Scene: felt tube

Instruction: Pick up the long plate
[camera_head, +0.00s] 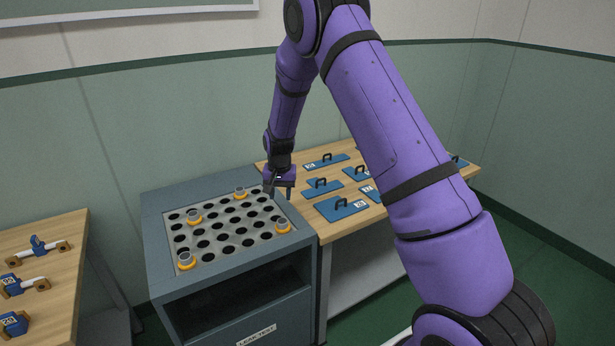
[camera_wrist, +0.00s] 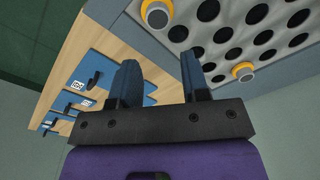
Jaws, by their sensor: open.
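Several blue plates with black handles and white labels lie on the wooden table. A narrow, elongated plate (camera_head: 333,159) is at the back left of that table; it looks like the long plate, but others are partly hidden by my arm. A wider plate (camera_head: 341,209) lies at the front, and a smaller plate (camera_head: 322,187) lies between them. My gripper (camera_head: 281,190) is open and empty, above the border between the grey cabinet and the wooden table, left of the plates. In the wrist view, my gripper (camera_wrist: 161,80) has its fingers apart, with a blue plate (camera_wrist: 90,78) beyond them to the left.
The grey cabinet (camera_head: 155,233) has a perforated metal top (camera_head: 215,243) with several orange-ringed posts (camera_head: 187,261) standing up from it. A second wooden table (camera_head: 60,265) at the left holds blue blocks and white rods. A green wall is behind.

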